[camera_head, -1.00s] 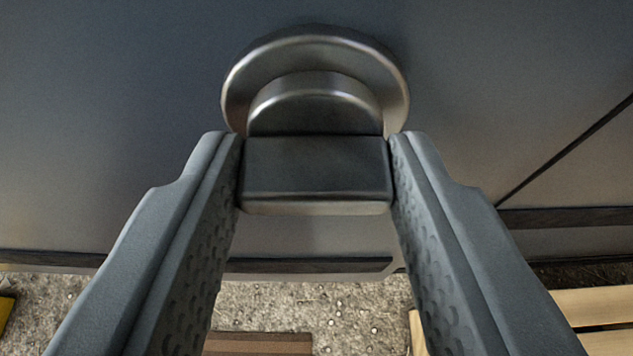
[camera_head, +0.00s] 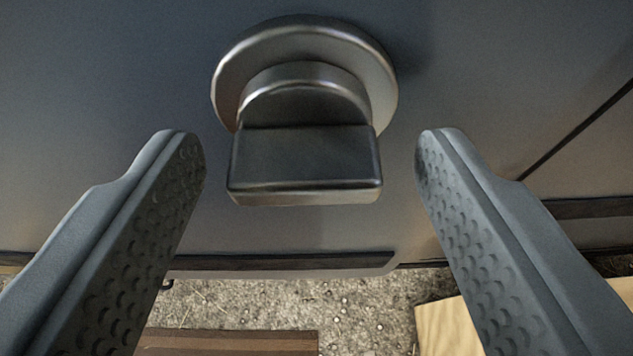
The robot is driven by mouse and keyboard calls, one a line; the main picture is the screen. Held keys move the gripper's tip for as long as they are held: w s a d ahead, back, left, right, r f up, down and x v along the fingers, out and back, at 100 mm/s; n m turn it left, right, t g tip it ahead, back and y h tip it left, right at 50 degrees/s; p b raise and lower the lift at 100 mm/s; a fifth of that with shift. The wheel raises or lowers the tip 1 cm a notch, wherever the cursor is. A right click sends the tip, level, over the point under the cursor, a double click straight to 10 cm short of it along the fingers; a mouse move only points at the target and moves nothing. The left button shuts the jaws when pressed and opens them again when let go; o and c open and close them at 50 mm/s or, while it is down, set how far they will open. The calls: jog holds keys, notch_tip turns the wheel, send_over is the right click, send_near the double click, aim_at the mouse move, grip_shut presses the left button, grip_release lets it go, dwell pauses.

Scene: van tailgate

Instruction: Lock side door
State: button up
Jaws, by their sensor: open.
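The side door (camera_head: 110,90) is a dark grey-blue panel that fills the upper part of the view. On it sits a metal lock knob (camera_head: 305,165), a round base plate with a flat thumb-turn lying horizontally across the picture. My gripper (camera_head: 312,158) is open around the knob. One finger is on each side of the thumb-turn, with a clear gap on both sides and no contact visible.
A dark seam runs diagonally at the right, and a dark trim strip (camera_head: 285,262) lies below the knob. Beneath is gravelly ground (camera_head: 365,310) with a brown board (camera_head: 230,342) and a pale wooden piece (camera_head: 447,325).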

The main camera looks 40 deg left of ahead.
jog(key=v, duration=1.7)
jog(key=shift+r, duration=0.2)
jog(key=shift+s+d, duration=0.1)
jog(key=shift+s, duration=0.05)
jog(key=s+a+r+m+t+h, duration=0.1)
jog(key=s+a+r+t+h, duration=0.25)
jog(key=s+r, duration=0.5)
jog(key=s+a+r+m+t+h, duration=0.2)
jog(key=s+r+t, duration=0.3)
jog(key=r, duration=0.6)
jog(key=s+a+f+m+g+h, duration=0.1)
jog(key=s+a+m, duration=0.1)
jog(key=s, duration=1.1)
jog(key=s+a+f+m+g+h, duration=0.1)
jog(key=s+a+f, duration=0.1)
jog(key=s, duration=1.1)
jog(key=shift+m+h, duration=0.35)
jog(key=shift+m, duration=0.05)
